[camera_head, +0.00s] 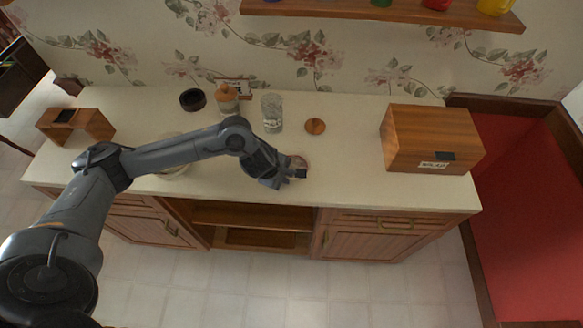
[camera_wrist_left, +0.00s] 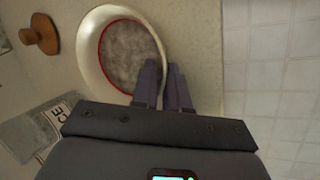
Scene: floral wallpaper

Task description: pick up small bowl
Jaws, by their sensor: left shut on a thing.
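The small bowl (camera_wrist_left: 122,55) shows large in the left wrist view, with a pale outer wall, a red line inside the rim and a speckled grey inside. In the head view the bowl (camera_head: 299,160) is mostly hidden behind my left gripper (camera_head: 296,174), near the counter's front edge. In the left wrist view my left gripper (camera_wrist_left: 165,70) has its two dark fingers close together at the bowl's rim, shut on it. I cannot tell whether the bowl is clear of the counter. My right gripper is in neither view.
The cream counter (camera_head: 345,160) holds a glass (camera_head: 272,113), a wooden lid (camera_head: 315,126), a jar (camera_head: 227,98), a dark bowl (camera_head: 192,99) and a wooden box (camera_head: 432,140). Another pale bowl (camera_head: 175,171) is partly hidden under my left arm. A shelf (camera_head: 390,12) hangs above.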

